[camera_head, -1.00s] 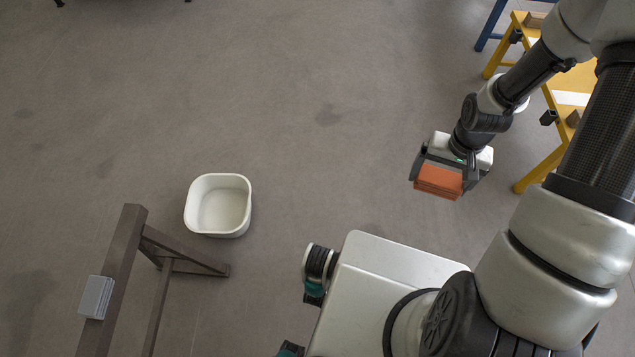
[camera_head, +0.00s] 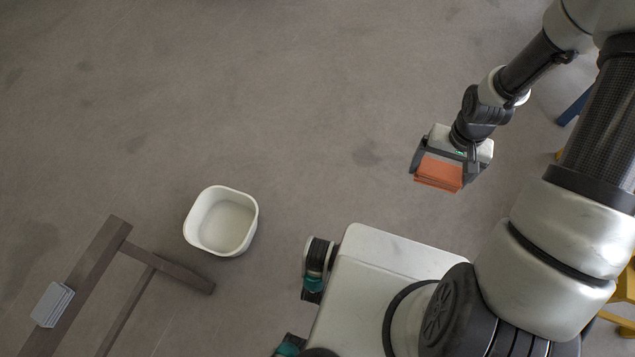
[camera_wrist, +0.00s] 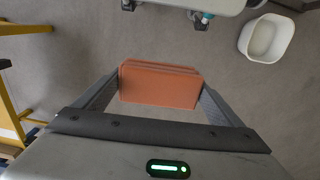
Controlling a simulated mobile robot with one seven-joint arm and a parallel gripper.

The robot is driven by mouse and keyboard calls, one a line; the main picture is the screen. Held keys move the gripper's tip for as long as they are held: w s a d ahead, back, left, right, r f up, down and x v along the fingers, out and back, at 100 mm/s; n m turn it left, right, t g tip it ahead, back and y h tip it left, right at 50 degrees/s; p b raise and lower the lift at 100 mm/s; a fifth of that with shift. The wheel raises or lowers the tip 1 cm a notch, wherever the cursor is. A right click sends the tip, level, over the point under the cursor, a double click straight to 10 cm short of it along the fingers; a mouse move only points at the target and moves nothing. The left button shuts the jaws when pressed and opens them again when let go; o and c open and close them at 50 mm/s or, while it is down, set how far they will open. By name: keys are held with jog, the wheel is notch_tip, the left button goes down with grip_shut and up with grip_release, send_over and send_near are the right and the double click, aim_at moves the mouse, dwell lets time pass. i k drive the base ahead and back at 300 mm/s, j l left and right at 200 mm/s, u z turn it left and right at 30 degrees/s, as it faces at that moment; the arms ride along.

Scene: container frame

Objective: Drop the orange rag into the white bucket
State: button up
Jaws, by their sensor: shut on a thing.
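The orange rag (camera_head: 438,174) is a folded, block-like bundle held between the fingers of my gripper (camera_head: 447,172), in the air at the right of the head view. In the wrist view the rag (camera_wrist: 160,84) sits between both fingers of my gripper (camera_wrist: 160,92). The white bucket (camera_head: 190,231) stands on the floor left of centre in the head view, well to the left of my gripper. It looks empty. The bucket also shows at the upper right of the wrist view (camera_wrist: 247,36).
A brown frame (camera_head: 95,258) with a grey block (camera_head: 52,304) on it stands at the lower left, close to the bucket. Yellow stand parts (camera_head: 622,292) show at the right edge. My base fills the lower middle. The floor between bucket and gripper is clear.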

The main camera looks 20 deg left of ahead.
aim_at(232, 228)
jog(key=i+u, duration=0.25)
jog(key=u, duration=0.2)
jog(key=i+u, duration=0.25)
jog(key=u, duration=0.15)
jog(key=i+l+u, duration=0.1)
jog(key=i+u, duration=0.15)
jog(key=u, duration=0.2)
jog(key=i+j+u, duration=0.1)
jog(key=u, duration=0.3)
jog(key=i+u, duration=0.5)
jog(key=u, duration=0.3)
jog(key=i+l+u, duration=0.15)
jog(key=u, duration=0.25)
